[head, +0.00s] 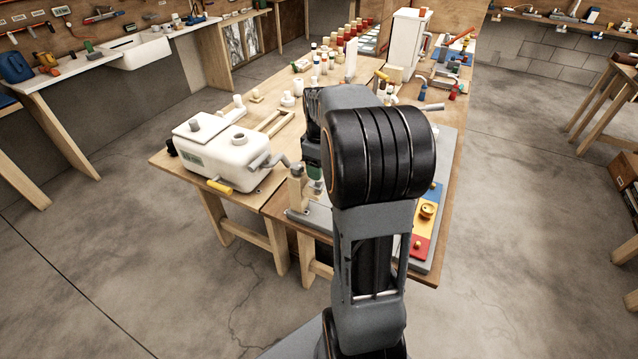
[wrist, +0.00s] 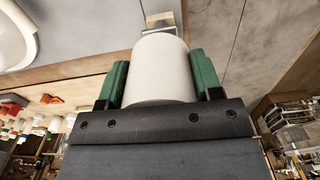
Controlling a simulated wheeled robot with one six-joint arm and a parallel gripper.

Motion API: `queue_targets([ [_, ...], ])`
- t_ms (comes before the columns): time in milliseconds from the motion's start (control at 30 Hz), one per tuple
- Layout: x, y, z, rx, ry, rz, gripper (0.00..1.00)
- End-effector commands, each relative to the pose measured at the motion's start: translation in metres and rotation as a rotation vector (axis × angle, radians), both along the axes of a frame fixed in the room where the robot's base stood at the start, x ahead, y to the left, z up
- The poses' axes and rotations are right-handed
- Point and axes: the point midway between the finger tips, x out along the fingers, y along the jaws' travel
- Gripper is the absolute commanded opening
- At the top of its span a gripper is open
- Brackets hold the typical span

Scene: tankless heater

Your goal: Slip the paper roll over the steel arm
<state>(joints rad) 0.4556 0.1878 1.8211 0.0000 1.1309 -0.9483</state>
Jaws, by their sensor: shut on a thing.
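The paper roll (wrist: 158,66) is a plain white cylinder in the wrist view. My gripper (wrist: 161,78) is shut on it, with one green finger on each side. A pale metal piece (wrist: 158,20) shows just beyond the roll's far end; I cannot tell whether it is the steel arm or whether the roll touches it. In the head view my gripper (head: 315,168) is mostly behind my own arm, and the roll is hidden there. No steel arm can be made out for certain in the head view.
A white tank (head: 225,157) with a grey pipe stands left of my gripper on the wooden table (head: 290,130). A post with a grey top (head: 297,175) is close by. A red, yellow and blue panel (head: 428,212) lies at right. Several bottles and jars crowd the back.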

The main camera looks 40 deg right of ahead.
Motion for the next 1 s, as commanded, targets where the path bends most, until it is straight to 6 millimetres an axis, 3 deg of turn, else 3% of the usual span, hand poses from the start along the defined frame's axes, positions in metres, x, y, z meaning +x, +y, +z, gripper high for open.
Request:
queue_targets([
  [133,0.0,0.0,-0.001,0.001,0.003,0.0,0.26],
  [167,0.0,0.0,-0.001,0.002,0.003,0.0,0.62],
  [433,-0.001,0.0,-0.001,0.003,0.004,0.0,0.88],
  [833,-0.001,0.0,-0.001,0.003,0.005,0.0,0.89],
  [1000,0.0,0.0,0.013,0.001,0.0,0.0,0.89],
])
